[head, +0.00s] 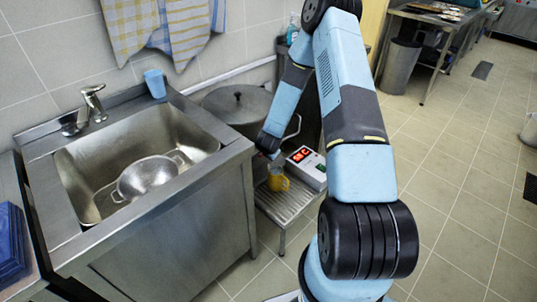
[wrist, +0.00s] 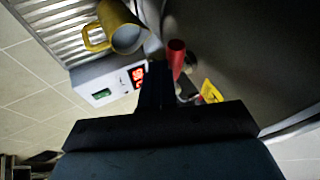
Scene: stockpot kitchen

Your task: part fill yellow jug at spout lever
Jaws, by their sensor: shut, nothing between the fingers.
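The yellow jug (head: 278,183) stands on a slatted metal stand (head: 290,205) in front of the stockpot (head: 238,104). In the wrist view the jug (wrist: 122,30) is at the top, with its handle to the left and a pale grey inside; I cannot tell its fill level. A red lever (wrist: 176,55) shows beside the dark pot wall, right of the jug. My gripper (wrist: 157,72) is shut and empty, its fingertips close to the red lever; I cannot tell whether they touch. In the head view my arm mostly hides the lever and spout.
A white box with a red lit display (head: 306,162) stands right beside the jug. A yellow tag (wrist: 211,91) is near the lever. The sink (head: 140,160) holds a metal colander (head: 150,176); a blue cup (head: 155,83) stands on its back rim.

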